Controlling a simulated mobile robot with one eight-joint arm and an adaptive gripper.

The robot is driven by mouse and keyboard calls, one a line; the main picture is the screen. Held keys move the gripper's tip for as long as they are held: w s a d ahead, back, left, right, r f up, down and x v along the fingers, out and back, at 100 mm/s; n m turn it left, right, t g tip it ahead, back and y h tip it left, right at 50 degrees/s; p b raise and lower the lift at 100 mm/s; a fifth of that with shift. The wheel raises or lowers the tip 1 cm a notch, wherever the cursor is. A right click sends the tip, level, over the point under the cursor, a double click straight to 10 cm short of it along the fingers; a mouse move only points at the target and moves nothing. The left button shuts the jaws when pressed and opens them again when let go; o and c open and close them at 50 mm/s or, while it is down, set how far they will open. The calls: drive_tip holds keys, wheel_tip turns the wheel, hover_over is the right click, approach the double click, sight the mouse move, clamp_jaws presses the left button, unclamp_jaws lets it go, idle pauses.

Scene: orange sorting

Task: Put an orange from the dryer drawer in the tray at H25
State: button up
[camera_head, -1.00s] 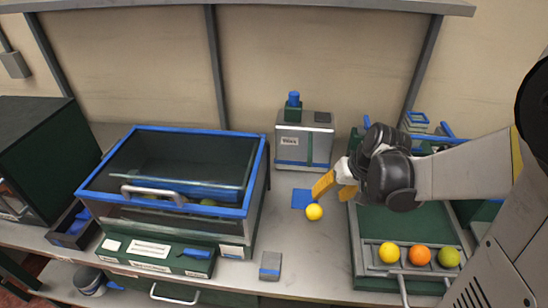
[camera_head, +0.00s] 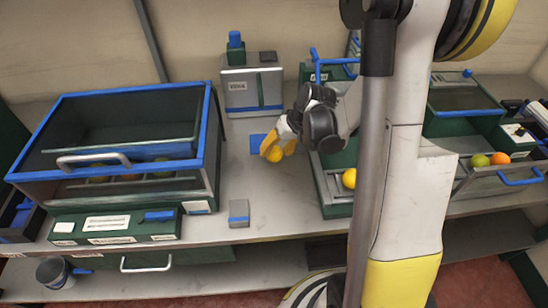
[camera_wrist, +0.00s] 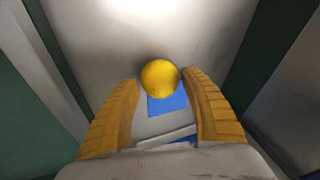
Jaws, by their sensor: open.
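My gripper (camera_head: 279,144) is open, its orange-yellow fingers low over the bench. A yellow round fruit (camera_head: 275,154) sits at the fingertips; in the wrist view the fruit (camera_wrist: 160,78) shows between the tips (camera_wrist: 162,77), and contact cannot be told. A blue square (camera_head: 258,143) lies beside it on the bench. The blue-framed box with a clear front (camera_head: 212,120), possibly the dryer, holds greenish fruit (camera_head: 162,168) behind its handle. A tray (camera_head: 330,209) to the right of my gripper holds a yellow fruit (camera_head: 349,178); its rest is hidden by my body. I cannot read H25 anywhere.
A grey machine with a blue top (camera_head: 251,90) stands behind. A small grey block (camera_head: 239,212) lies near the front edge. At the right, another drawer (camera_head: 487,183) holds a green fruit (camera_head: 480,160) and an orange one (camera_head: 500,157). Bench between box and tray is mostly clear.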

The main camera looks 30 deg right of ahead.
sight(273, 149)
drive_tip(key=shift+x, duration=0.8)
drive_tip(key=shift+r, duration=0.1)
drive_tip(key=c, duration=1)
drive_tip(key=r+p, duration=0.1)
drive_tip(key=r, duration=0.2)
drive_tip(key=r+p, duration=0.1)
drive_tip(key=r, duration=0.2)
drive_tip(key=r+p, duration=0.2)
drive_tip(key=r, duration=0.1)
drive_tip(key=shift+a+r, duration=0.1)
drive_tip(key=shift+a, duration=0.2)
drive_tip(key=s+a+n, duration=0.1)
drive_tip(key=a, duration=0.2)
drive_tip(key=a+f+n, duration=0.1)
drive_tip(key=a, duration=0.2)
drive_tip(key=s+a+f+n+y, duration=0.1)
drive_tip(key=a, duration=0.3)
drive_tip(key=shift+s+f+g, duration=0.2)
drive_tip(key=shift+s+g, duration=0.15)
drive_tip(key=shift+g, duration=0.05)
